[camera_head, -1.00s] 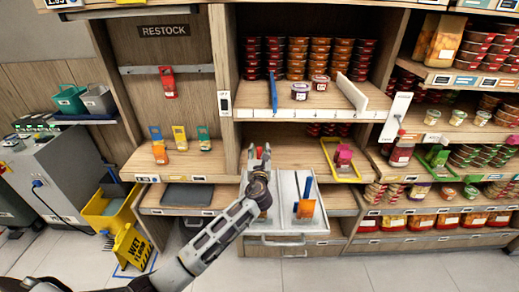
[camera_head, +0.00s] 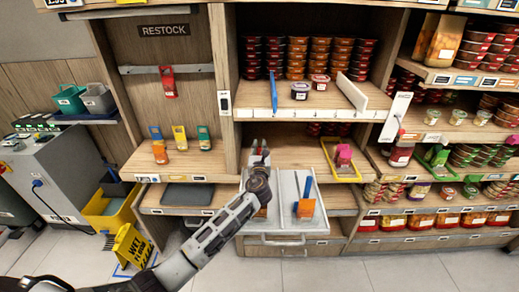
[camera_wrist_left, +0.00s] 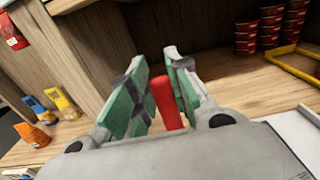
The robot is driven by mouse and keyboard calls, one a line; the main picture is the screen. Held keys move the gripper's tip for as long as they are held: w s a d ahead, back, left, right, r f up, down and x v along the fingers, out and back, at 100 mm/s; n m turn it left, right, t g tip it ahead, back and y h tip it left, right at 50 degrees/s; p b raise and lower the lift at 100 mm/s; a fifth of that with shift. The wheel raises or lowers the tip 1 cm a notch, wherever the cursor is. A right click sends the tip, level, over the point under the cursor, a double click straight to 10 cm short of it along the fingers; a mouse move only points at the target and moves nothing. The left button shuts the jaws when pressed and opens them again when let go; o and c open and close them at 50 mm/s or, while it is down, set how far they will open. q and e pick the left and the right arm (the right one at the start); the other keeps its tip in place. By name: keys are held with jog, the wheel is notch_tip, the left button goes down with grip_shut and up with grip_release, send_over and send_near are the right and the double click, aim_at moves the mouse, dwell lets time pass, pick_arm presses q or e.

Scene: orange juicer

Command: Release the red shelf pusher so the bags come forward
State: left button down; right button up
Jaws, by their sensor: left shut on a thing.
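My left gripper (camera_head: 260,152) is at the front of the lower middle shelf (camera_head: 295,150), beside the wooden upright. In the left wrist view, a red bar (camera_wrist_left: 165,100), which looks like the red shelf pusher, stands between the green-padded fingers of the gripper (camera_wrist_left: 155,90). The gripper is shut on it. The bar's lower end is hidden behind the gripper body. In the head view my gripper and wrist cover most of it. No bags can be made out clearly on this shelf. My right gripper is not in view.
A pink-red item (camera_head: 343,154) sits in a yellow frame (camera_head: 330,160) on the same shelf. A pale pull-out tray (camera_head: 285,190) with a blue-handled orange tool is below. Orange, yellow and green items stand left of the upright. A yellow wet-floor sign (camera_head: 131,246) is on the floor.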

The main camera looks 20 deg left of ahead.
pick_arm(q)
jog(key=shift+s, duration=0.1)
jog(key=shift+s+d+f, duration=0.1)
jog(key=shift+s, duration=0.1)
jog(key=shift+s+d+p, duration=0.1)
jog(key=shift+s+p, duration=0.3)
jog(key=shift+p+v, duration=0.7)
jog(key=shift+v, duration=0.95)
jog(key=c, duration=1.3)
grip_release()
jog(key=shift+s, duration=0.1)
jog(key=shift+v, duration=5.9)
